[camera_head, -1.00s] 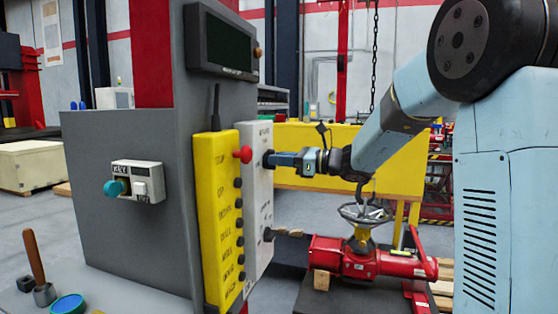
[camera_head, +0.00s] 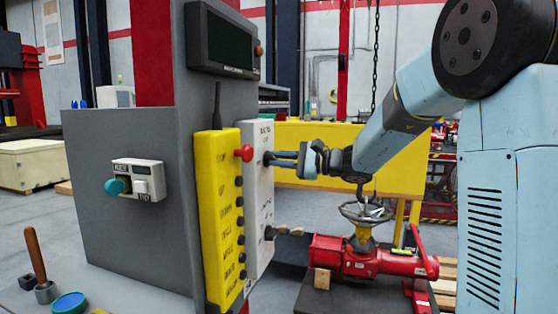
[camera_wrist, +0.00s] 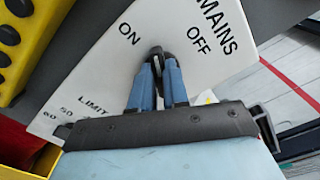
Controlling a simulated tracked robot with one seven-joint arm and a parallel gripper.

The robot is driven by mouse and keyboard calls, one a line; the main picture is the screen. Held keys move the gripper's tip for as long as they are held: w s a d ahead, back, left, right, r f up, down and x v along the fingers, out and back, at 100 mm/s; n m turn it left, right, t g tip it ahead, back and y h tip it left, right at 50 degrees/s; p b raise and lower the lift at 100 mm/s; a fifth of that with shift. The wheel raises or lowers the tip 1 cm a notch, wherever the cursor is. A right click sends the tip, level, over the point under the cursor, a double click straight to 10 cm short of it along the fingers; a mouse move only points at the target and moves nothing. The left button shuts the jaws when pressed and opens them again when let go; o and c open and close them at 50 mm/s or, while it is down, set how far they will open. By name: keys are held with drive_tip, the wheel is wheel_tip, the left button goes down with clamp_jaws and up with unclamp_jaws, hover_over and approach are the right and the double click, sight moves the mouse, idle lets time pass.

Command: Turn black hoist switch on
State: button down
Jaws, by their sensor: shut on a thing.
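The white switch box (camera_head: 259,200) stands beside the yellow button box on the grey cabinet. Its upper black switch (camera_head: 267,158) also shows in the wrist view (camera_wrist: 157,51), between the printed words ON and OFF, with MAINS beside OFF. My gripper (camera_head: 274,159) reaches the switch from the right. In the wrist view its blue fingers (camera_wrist: 158,72) are shut on the black switch, one on each side. The fingers partly hide the switch, so its exact pointing is hard to tell. A lower black knob (camera_head: 269,233) sits on the same box.
The yellow button box (camera_head: 219,215) with a red button (camera_head: 244,153) is close left of my gripper. A red valve (camera_head: 360,258) with a handwheel (camera_head: 366,213) stands below my arm. A chain (camera_head: 375,60) hangs behind.

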drive_tip(key=n, duration=0.4)
drive_tip(key=shift+f+n, duration=0.35)
drive_tip(key=shift+n, duration=0.05)
drive_tip(key=shift+s+f, duration=0.1)
drive_tip(key=c, duration=1.1)
unclamp_jaws()
drive_tip(key=v, duration=1.4)
drive_tip(key=shift+a, duration=0.1)
